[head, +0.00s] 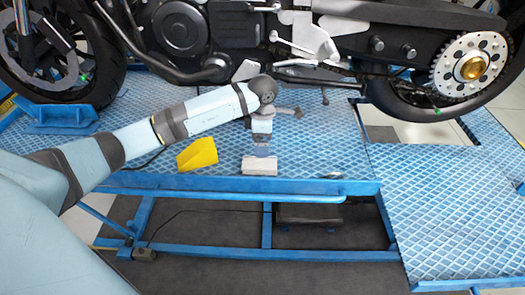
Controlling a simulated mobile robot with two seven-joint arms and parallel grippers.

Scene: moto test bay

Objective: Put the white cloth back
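A small pale grey-white folded block, which looks like the white cloth (260,167), lies on the blue lift platform (320,160) near its front edge. My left gripper (262,153) points down directly above it, with its fingertips at or just over the cloth's back edge. I cannot tell whether they touch it, or whether the fingers are open or shut. My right gripper is not in view.
A yellow wedge (197,154) stands left of the cloth. A motorcycle (300,40) with a rear sprocket (470,66) overhangs the platform behind my gripper. A small shiny object (333,176) lies to the right near the edge. The right platform section (450,200) is clear.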

